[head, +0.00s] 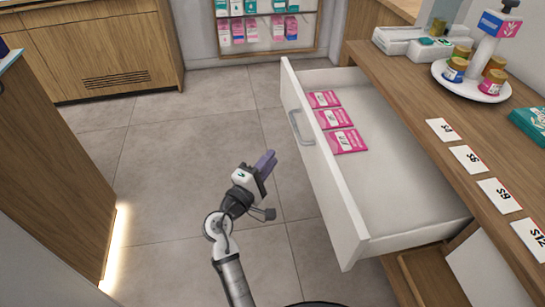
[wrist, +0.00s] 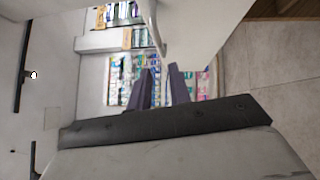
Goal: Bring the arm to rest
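My gripper (head: 268,160) is in the head view, raised over the floor to the left of the open drawer (head: 400,185). Its purple fingers point up and away in that view, apart from the drawer front. In the wrist view the two fingers of my gripper (wrist: 160,78) stand apart with a gap between them, and nothing is held. My arm (head: 232,275) reaches up from the bottom edge of the head view. The drawer's handle (head: 299,128) is to the right of my gripper; a curved handle also shows in the wrist view (wrist: 154,28).
Several pink packets (head: 333,118) lie in the drawer. The counter (head: 415,90) above it bears price cards (head: 467,158) and a round white stand (head: 470,88) with jars. A wooden cabinet (head: 50,165) stands at left. The tiled floor (head: 165,160) between is clear.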

